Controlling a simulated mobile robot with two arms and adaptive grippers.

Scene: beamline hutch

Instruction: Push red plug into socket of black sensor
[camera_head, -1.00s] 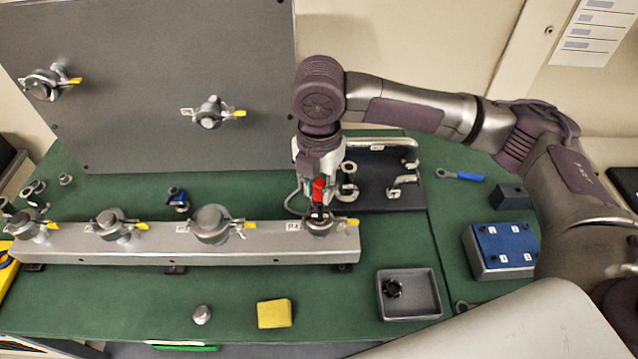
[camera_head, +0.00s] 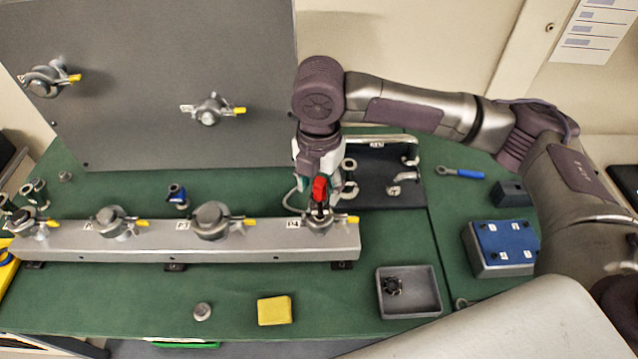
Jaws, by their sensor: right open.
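The red plug (camera_head: 319,189) stands upright over the rightmost port of the grey rail, marked P4. A dark piece, which looks like the black sensor (camera_head: 319,210), is just under it at the port. I cannot tell whether the plug is fully seated in the socket. My right gripper (camera_head: 320,181) points down at the plug from above and behind. Its jaws are open around or beside the plug, and the fingertips are partly hidden by it. My left gripper is not in view.
The grey rail (camera_head: 150,246) carries several clamped ports with yellow-tipped levers. A grey tray (camera_head: 423,309) with a black part, a yellow block (camera_head: 274,310) and a blue-topped box (camera_head: 503,244) are on the green bench. A grey upright panel (camera_head: 150,120) stands behind. The bench front is mostly clear.

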